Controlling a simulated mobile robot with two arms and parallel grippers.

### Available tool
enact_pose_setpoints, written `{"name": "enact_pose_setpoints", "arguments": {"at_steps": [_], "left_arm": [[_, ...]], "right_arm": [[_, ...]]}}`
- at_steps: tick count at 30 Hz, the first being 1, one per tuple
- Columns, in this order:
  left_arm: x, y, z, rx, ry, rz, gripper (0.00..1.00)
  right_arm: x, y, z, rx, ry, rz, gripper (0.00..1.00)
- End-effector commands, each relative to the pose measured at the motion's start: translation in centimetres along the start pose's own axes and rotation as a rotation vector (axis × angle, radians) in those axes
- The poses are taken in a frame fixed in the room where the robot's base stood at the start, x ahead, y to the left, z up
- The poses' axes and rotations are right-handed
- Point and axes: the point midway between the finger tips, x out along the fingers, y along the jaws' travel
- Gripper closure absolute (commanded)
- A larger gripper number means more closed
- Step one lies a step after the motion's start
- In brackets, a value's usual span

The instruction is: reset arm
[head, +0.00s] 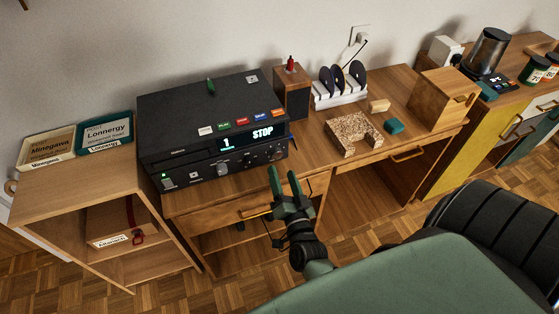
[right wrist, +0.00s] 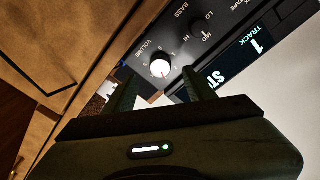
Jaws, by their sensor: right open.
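My right gripper (head: 283,181) is open and empty in the head view. It is in front of the wooden desk, with its fingertips just below the front of a black stereo (head: 215,125). In the right wrist view its two fingers (right wrist: 162,92) point toward the stereo's volume knob (right wrist: 160,68) and appear apart from it. The stereo's display (head: 258,136) reads "1 STOP". It also shows in the right wrist view, partly hidden behind a finger. My left gripper does not show.
A desk (head: 312,157) carries a speaker (head: 292,92), a white rack (head: 340,98) with dark discs, a speckled block (head: 352,135) and a wooden box (head: 441,99). A low shelf (head: 80,187) with labelled trays stands left. Open parquet floor (head: 385,219) lies in front.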

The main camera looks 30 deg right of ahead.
Motion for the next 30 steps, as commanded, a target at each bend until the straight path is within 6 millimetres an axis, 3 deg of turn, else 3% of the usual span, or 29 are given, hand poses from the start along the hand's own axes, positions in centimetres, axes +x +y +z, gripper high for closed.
{"name": "enact_pose_setpoints", "arguments": {"at_steps": [6,23,26,30], "left_arm": [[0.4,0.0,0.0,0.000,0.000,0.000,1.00],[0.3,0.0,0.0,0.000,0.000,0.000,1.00],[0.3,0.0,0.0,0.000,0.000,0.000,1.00],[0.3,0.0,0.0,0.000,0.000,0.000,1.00]], "right_arm": [[-1.9,0.0,0.1,0.001,-0.001,0.000,0.45],[-1.9,-0.1,0.1,-0.001,-0.005,-0.002,0.45],[-1.8,-0.8,0.5,-0.021,-0.051,-0.018,0.45],[-2.0,-3.2,2.5,-0.107,-0.236,-0.073,0.45]]}}
